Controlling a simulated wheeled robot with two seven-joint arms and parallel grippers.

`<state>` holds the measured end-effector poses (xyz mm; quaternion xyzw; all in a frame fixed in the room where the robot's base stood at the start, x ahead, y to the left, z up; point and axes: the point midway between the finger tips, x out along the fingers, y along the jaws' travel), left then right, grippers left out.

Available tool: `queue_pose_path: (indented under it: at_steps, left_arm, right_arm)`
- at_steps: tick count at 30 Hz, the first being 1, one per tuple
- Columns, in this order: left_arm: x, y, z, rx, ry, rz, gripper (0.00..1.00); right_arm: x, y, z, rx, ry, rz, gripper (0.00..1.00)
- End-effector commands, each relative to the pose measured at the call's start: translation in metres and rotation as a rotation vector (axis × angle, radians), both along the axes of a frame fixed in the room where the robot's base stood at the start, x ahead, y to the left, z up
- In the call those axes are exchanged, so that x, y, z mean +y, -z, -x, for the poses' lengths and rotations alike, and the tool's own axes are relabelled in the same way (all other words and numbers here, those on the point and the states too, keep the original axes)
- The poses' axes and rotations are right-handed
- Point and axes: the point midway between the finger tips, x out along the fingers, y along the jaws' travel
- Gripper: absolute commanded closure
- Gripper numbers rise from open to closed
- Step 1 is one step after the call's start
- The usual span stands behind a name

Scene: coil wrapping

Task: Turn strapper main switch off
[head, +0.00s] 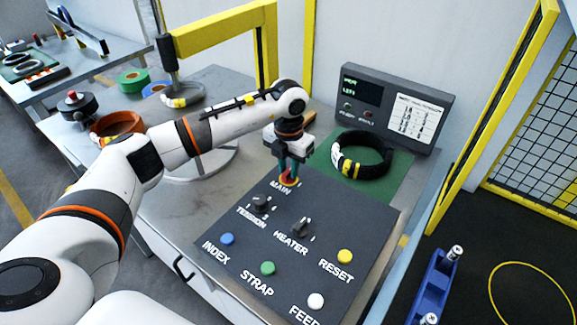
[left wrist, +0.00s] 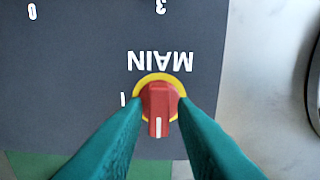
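The main switch is a red knob on a yellow ring, beside the white MAIN label on the dark control panel. It shows in the left wrist view (left wrist: 160,103) and is mostly hidden by my gripper in the head view (head: 287,180). Its white pointer line points down in the left wrist view, away from the label; a white "I" mark is left of the knob. My left gripper (head: 289,166) is over it, with its green fingers on both sides of the knob in the left wrist view (left wrist: 161,99), seemingly touching it. My right gripper is not in view.
The control panel (head: 240,265) also bears TENSION (head: 261,203) and HEATER (head: 301,227) knobs and several coloured buttons. Behind it, a black coil (head: 362,155) lies on a green mat near a display box (head: 392,108). A yellow frame post (head: 490,120) stands at the right.

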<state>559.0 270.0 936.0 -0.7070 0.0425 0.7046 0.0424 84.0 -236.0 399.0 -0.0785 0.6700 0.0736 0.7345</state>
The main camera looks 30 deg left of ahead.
Motion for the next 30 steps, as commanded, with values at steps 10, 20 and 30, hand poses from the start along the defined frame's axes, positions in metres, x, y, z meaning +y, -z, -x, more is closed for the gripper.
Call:
queue_pose_path:
  at_steps: [10, 20, 30]
  left_arm:
    - [0.000, 0.001, 0.001, 0.003, 0.003, 0.000, 0.65]
    - [0.000, -0.047, -0.001, -0.004, 0.003, 0.000, 0.65]
    - [0.000, -0.108, 0.000, 0.000, 0.002, 0.000, 0.65]
  right_arm:
    - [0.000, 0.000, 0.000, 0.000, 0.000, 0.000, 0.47]
    - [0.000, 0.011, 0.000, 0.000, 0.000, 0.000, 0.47]
    - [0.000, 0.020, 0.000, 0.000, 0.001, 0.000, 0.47]
